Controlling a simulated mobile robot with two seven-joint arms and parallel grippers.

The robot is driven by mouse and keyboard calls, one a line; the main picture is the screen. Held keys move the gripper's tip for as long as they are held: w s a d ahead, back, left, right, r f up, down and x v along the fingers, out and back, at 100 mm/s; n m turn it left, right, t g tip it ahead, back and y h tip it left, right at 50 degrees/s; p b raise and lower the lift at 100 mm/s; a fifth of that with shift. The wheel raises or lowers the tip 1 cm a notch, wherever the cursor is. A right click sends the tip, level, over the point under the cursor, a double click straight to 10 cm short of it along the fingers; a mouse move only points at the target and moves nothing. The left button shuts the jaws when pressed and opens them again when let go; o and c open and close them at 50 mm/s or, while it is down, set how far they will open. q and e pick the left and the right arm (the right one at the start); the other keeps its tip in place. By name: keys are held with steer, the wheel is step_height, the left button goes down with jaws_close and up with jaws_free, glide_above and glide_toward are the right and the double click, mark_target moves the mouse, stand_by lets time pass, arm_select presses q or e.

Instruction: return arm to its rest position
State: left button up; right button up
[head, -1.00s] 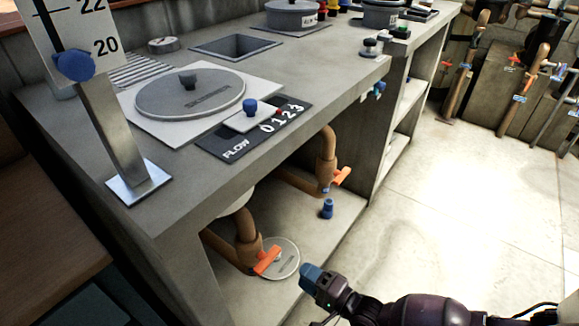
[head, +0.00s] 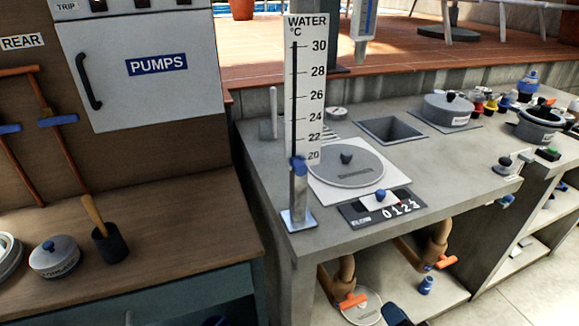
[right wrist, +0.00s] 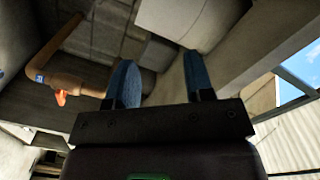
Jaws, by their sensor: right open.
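My right gripper (right wrist: 155,85) shows in the right wrist view with its two blue fingers apart and nothing between them. In the head view only a dark blue tip of the right gripper (head: 396,314) shows at the bottom edge, in front of the lower shelf of the concrete counter. The right wrist view looks at the counter's underside, with a brown pipe and its orange handle (right wrist: 61,97) on the left. My left gripper does not show in either view.
The concrete counter (head: 262,165) carries a water thermometer board (head: 305,90), a skimmer lid and a flow slider. Under it are brown pipes with orange handles (head: 352,300) and a small blue knob (head: 426,285). A wooden bench (head: 180,230) stands left; open floor (head: 530,290) lies right.

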steer(key=s+r+n+h+p, duration=0.1)
steer(key=s+r+n+p, duration=0.15)
steer(key=r, duration=0.35)
steer(key=s+r+n+p, duration=0.1)
steer(key=s+r+p, duration=0.1)
steer(key=r+p, duration=0.25)
arm_select(q)
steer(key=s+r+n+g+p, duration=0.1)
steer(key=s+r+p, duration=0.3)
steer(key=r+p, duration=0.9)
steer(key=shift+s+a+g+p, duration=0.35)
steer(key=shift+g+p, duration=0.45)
steer(key=shift+p, duration=0.2)
arm_select(e)
steer(key=s+d+r+n+g+h, duration=0.2)
steer(key=s+r, duration=0.2)
steer(key=s, duration=0.5)
steer(key=s+d+r+n+g+h, duration=0.2)
steer(key=s+r+g+h, duration=0.1)
steer(key=s, duration=0.7)
steer(key=shift+s+r, duration=0.25)
steer(key=shift+r, duration=0.25)
